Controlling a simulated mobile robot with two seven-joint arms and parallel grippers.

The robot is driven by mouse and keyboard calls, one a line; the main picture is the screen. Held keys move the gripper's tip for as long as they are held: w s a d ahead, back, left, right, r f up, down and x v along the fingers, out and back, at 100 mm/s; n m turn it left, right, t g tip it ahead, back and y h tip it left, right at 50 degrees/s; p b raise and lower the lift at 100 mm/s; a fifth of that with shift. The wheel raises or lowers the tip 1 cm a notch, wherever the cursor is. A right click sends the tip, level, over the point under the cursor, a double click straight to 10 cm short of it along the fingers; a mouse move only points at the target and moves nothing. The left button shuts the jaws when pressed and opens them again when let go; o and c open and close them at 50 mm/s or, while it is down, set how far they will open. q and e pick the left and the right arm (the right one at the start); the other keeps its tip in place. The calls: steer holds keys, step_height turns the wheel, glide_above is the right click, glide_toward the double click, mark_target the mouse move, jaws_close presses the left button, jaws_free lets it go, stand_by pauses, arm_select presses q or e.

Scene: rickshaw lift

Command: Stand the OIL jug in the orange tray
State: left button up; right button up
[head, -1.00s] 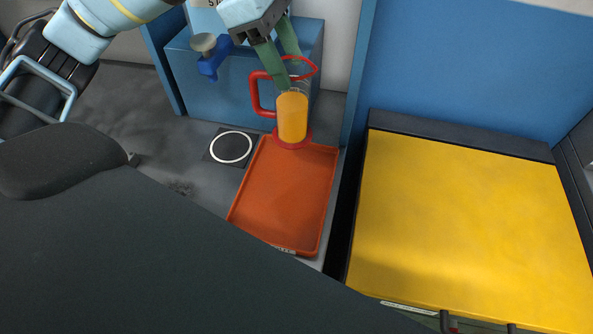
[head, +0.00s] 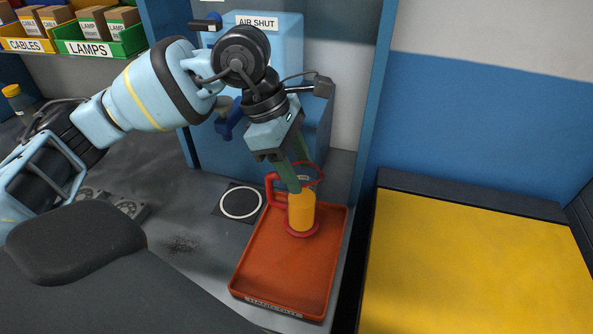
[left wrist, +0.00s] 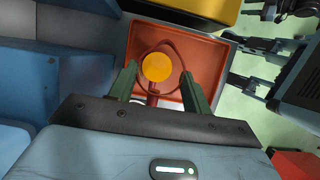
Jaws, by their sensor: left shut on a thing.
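The oil jug (head: 302,211) has orange-yellow contents, a red handle, a red rim and a red base. It looks upright over the back part of the orange tray (head: 262,283), inside its rim. I cannot tell whether its base touches the tray floor. My left gripper (head: 297,183) reaches down from above and is shut on the jug's upper part. In the left wrist view, the jug (left wrist: 156,67) shows from above between the two green fingers (left wrist: 160,85), with the tray (left wrist: 192,103) below. No label on the jug is readable.
A dark square with a white ring (head: 241,202) lies left of the tray on the grey counter. The blue AIR SHUT box (head: 280,38) and blue valve (head: 228,125) stand behind. A yellow surface (head: 470,270) lies right, beyond a dark gap. The tray's front is bare.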

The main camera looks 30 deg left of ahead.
arm_select(q)
steer(key=shift+f, duration=0.8)
steer(key=o, duration=1.4)
steer(key=shift+f, duration=0.15)
steer(key=v, duration=1.2)
